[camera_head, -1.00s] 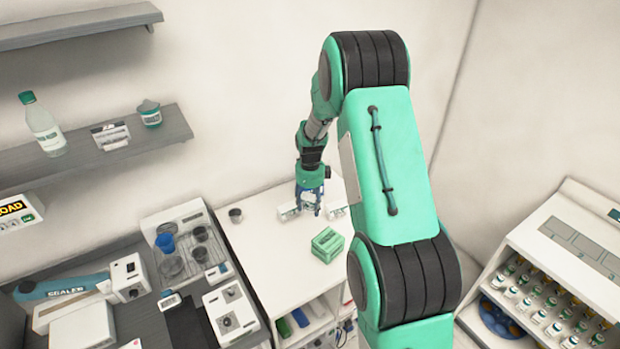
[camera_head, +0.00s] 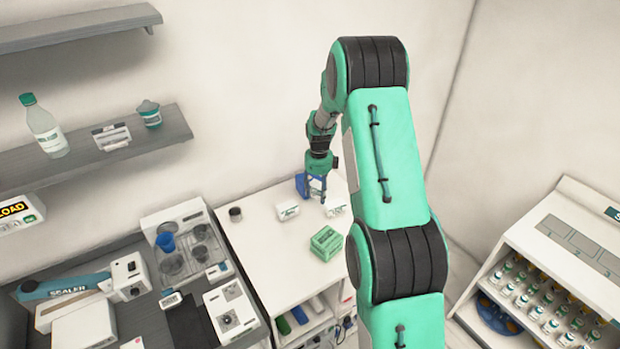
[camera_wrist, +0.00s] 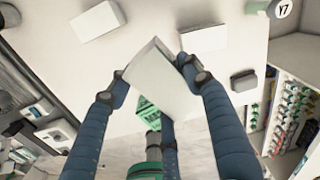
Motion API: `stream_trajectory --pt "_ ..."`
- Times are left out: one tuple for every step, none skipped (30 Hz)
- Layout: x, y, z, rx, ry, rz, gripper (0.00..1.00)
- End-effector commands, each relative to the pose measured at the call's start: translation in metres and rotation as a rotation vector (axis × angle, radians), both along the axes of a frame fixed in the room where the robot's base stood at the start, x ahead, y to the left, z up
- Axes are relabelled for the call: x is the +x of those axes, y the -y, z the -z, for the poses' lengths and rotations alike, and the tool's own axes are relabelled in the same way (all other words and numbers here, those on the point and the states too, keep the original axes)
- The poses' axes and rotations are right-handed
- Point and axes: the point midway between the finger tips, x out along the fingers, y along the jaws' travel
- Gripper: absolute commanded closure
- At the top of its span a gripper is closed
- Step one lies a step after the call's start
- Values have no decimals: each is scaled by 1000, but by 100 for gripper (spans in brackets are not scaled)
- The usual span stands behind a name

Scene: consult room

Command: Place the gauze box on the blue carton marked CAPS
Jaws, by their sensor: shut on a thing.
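My gripper (camera_head: 317,190) is over the white counter, raised above it, in the head view. I cannot make out the carton in the wrist view.
Two white boxes (camera_head: 288,210) (camera_head: 336,209) stand on the counter (camera_head: 275,240). A green box (camera_head: 326,243) is nearer, and a small dark cup (camera_head: 235,213) is left. Equipment crowds the left bench. A rack of bottles (camera_head: 530,290) stands at right.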

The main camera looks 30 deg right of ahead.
Motion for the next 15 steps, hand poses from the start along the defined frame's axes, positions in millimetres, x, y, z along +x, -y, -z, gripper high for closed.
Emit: stream_trajectory --pt "3 1 0 0 0 0 77" --pt "5 2 0 -1 1 0 77" --pt "8 3 0 -1 1 0 77" --pt "11 4 1 -1 1 0 77" --pt "13 5 1 0 0 0 77" --pt "17 7 2 0 0 0 77" --pt "21 8 2 0 0 0 77" --pt "24 10 3 0 0 0 77" --pt "30 12 3 0 0 0 77" --pt "33 14 3 -1 1 -1 77" --pt "37 15 4 -1 1 -1 77" --pt "42 17 5 0 0 -1 77" --pt "45 19 5 0 0 -1 77" --pt "49 20 5 0 0 -1 77" --pt "54 23 6 -1 1 -1 77"
